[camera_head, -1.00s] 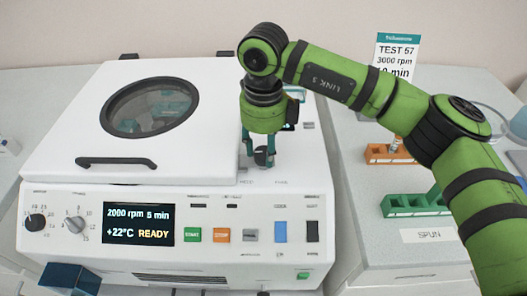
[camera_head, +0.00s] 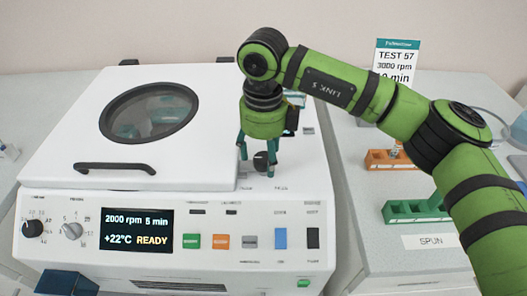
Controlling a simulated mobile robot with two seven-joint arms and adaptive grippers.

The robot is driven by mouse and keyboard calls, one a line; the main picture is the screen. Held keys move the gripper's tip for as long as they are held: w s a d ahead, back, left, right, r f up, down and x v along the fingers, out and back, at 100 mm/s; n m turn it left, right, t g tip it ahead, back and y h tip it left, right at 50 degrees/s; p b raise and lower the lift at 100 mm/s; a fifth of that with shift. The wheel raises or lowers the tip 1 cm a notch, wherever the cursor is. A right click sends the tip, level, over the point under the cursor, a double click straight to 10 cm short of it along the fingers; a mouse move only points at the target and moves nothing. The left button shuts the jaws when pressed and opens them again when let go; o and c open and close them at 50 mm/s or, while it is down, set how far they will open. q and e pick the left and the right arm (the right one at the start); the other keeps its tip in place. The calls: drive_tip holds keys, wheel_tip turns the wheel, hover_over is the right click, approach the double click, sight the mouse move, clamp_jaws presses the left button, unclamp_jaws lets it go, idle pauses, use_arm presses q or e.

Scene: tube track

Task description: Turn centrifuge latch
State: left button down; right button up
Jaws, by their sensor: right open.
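The white centrifuge (camera_head: 60,150) fills the left and middle of the view, its lid (camera_head: 70,135) with a round window down. Its display (camera_head: 139,230) reads 2000 rpm, 5 min, +22°C, READY. The dark latch knob (camera_head: 262,163) sits on the top right of the lid, partly covered by the fingers. My right gripper (camera_head: 258,160) points down over the knob, open, with one finger on each side of it. Whether the fingers touch the knob, and which way its handle points, I cannot tell. My left gripper is not in view.
An orange rack (camera_head: 380,160) and a green rack (camera_head: 405,212) stand on the right bench, near a SPUN label (camera_head: 431,241). A TEST 57 card (camera_head: 397,58) reading 3000 rpm stands behind my right arm. A dark blue object (camera_head: 65,283) lies at the lower left.

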sight(263, 158)
wheel_tip(263, 158, up, 12)
idle(0.6)
